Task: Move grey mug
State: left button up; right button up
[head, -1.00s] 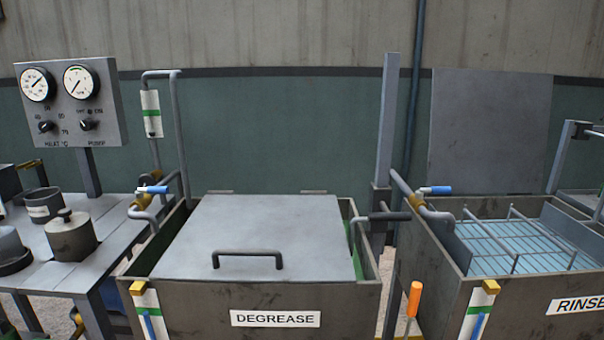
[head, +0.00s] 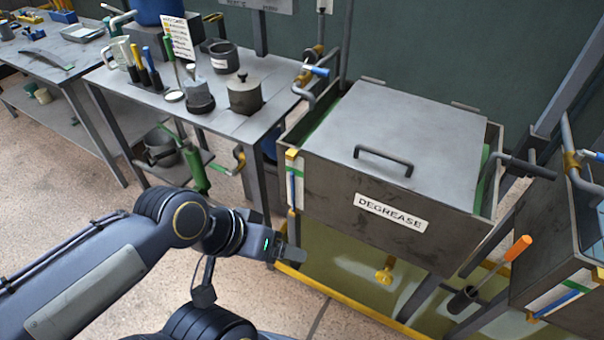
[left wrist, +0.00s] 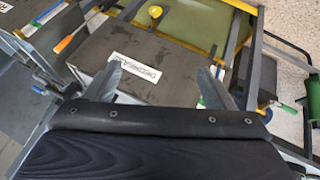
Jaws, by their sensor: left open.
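A dark grey mug-like cup (head: 222,57) with a pale label stands upright toward the back of the left-hand metal table in the head view. I cannot tell for certain that it is the grey mug. A paler mug (head: 119,52) with a handle stands further left on the same table. My left gripper (head: 291,246) is well below and in front of the table, by the degrease tank's left front corner. In the left wrist view its fingers (left wrist: 162,86) are spread with nothing between them. My right gripper is out of view.
The lidded DEGREASE tank (head: 330,185) stands right of the table (head: 222,121). A lidded grey pot (head: 245,94), a dark container (head: 198,99) and upright tools crowd the tabletop. Open floor (head: 75,175) lies left of the tank.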

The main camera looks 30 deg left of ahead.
aim_at(157, 141)
jog(key=u, duration=2.05)
